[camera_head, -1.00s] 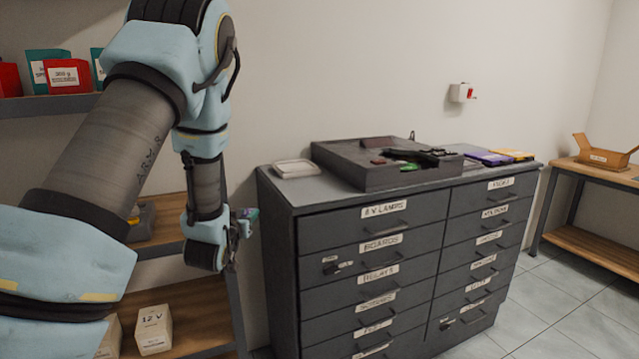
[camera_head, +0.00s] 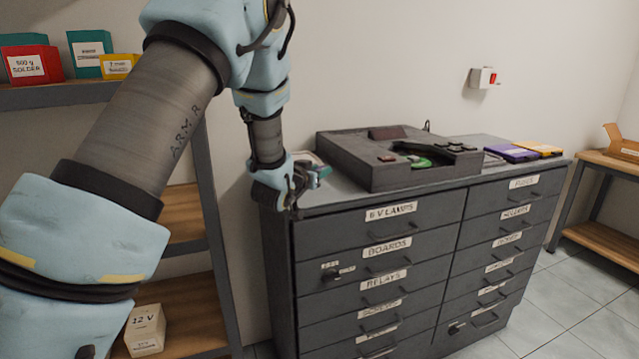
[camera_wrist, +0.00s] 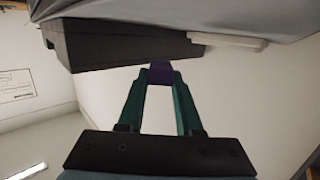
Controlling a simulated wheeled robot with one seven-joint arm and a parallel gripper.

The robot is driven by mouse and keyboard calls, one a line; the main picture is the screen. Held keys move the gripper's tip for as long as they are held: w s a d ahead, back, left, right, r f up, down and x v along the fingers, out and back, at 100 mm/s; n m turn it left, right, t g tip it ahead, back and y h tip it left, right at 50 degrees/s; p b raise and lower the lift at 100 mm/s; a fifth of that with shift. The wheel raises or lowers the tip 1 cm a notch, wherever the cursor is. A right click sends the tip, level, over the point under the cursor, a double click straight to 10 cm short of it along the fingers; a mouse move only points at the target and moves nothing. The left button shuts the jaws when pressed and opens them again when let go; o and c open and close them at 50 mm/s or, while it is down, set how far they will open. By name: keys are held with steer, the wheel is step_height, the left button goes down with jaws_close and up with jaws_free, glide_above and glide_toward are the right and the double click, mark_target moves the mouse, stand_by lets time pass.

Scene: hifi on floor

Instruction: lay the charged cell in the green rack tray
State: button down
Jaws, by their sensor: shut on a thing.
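My gripper (camera_head: 316,173) is at the left end of the grey cabinet's top, beside the dark box. In the wrist view its two teal fingers (camera_wrist: 158,82) are shut on a small purple block (camera_wrist: 160,73), probably the cell; only its end shows between the fingertips. In the head view the block cannot be made out. I cannot pick out a green rack tray for certain. A small green thing (camera_head: 418,161) lies in the recess of the dark box, and flat purple (camera_head: 511,152) and yellow (camera_head: 540,148) pieces lie at the right end of the top.
The dark box (camera_head: 370,178) takes up the middle of the drawer cabinet (camera_head: 470,215). A pale tray (camera_wrist: 235,41) shows beside the box in the wrist view. Shelves stand at left, holding a carton (camera_head: 145,330). A wooden bench (camera_head: 600,160) is at right.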

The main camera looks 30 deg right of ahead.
mark_target(319, 193)
step_height(319, 193, down, 4)
steer(key=shift+r+p, duration=0.15)
steer(key=shift+p, duration=0.45)
steer(key=shift+f, duration=0.4)
steer(key=shift+f, duration=0.1)
steer(key=shift+f, duration=0.1)
steer(key=c, duration=0.6)
jaws_free()
steer(key=shift+r, duration=0.2)
steer(key=b+v, duration=0.4)
steer(key=v, duration=0.8)
steer(key=shift+a, duration=0.15)
